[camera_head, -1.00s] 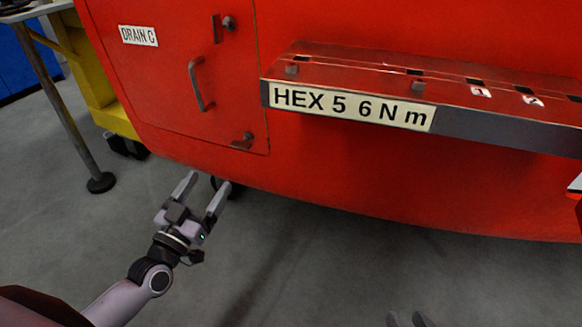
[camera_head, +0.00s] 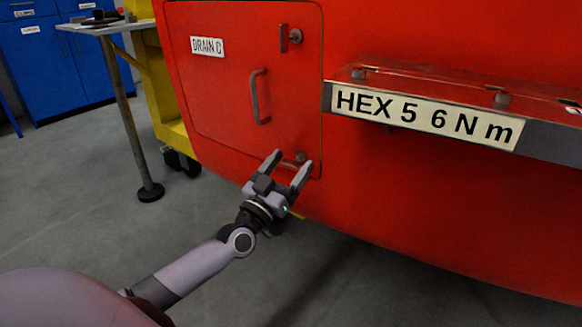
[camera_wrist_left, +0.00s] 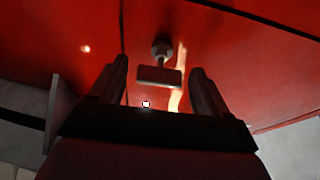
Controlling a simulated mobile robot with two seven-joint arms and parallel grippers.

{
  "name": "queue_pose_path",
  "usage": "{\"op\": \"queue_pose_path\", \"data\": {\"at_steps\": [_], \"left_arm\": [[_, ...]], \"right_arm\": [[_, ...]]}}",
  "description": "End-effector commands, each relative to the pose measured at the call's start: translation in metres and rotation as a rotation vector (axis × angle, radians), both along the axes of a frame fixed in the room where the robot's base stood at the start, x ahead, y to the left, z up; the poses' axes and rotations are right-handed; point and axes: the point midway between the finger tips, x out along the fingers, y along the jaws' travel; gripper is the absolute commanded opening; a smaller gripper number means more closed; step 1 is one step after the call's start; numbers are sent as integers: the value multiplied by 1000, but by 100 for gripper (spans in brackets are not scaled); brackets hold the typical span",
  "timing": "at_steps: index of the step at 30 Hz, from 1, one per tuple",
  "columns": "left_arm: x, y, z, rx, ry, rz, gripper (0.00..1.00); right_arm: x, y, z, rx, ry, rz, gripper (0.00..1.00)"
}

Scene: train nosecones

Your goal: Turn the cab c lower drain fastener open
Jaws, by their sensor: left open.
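The lower drain fastener (camera_head: 299,158) sits at the bottom right corner of the red hatch (camera_head: 225,100) labelled DRAIN C. In the left wrist view the fastener (camera_wrist_left: 160,75) shows as a round grey stud with a flat bar lying across. My left gripper (camera_head: 290,168) is open and empty, its fingers pointing up at the fastener. In the left wrist view the fastener lies between the two fingers (camera_wrist_left: 162,88), ahead of them; contact cannot be told. The upper fastener (camera_head: 292,37) has its bar upright. My right gripper does not show.
A hatch handle (camera_head: 260,97) stands out above the fastener. A shelf marked HEX 5 6 N m (camera_head: 424,117) juts out to the right. A table leg (camera_head: 130,120) and yellow frame (camera_head: 165,100) stand at left. The grey floor (camera_head: 80,200) is clear.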

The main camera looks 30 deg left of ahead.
Motion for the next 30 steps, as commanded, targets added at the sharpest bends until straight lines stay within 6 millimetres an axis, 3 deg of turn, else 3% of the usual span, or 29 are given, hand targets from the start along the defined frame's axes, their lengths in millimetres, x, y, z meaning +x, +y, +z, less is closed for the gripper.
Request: {"op": "queue_pose_path", "data": {"at_steps": [12,17,18,30], "left_arm": [[7,0,3,0,1,-1,77],[7,0,3,0,1,-1,24],[7,0,3,0,1,-1,20],[6,-1,5,-70,2,0,21]], "right_arm": [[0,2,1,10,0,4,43],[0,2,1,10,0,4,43],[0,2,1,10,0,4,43],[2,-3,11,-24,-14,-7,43]]}}
